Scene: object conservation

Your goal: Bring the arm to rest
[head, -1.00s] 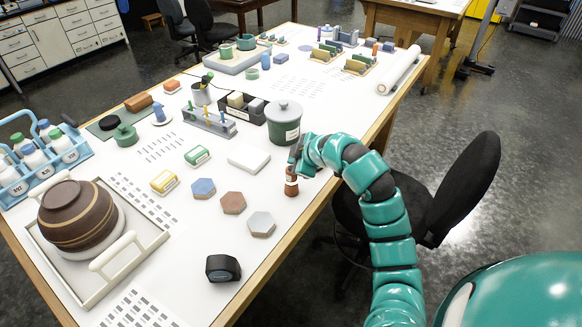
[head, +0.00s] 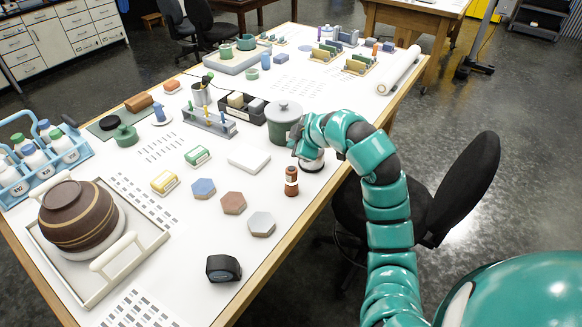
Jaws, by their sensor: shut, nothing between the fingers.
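My teal arm (head: 378,165) reaches in from the right over the table's right edge. Its end, my gripper (head: 295,136), is dark and small in the head view. A small brown bottle (head: 291,182) stands upright below and apart from my gripper.
A low round white-and-dark thing (head: 312,163) sits under my forearm, partly hidden. A white block (head: 249,159), hexagonal tiles (head: 233,204) and a dark tape-measure-like object (head: 223,268) lie to the left. A black chair (head: 468,188) stands close to the table's right side.

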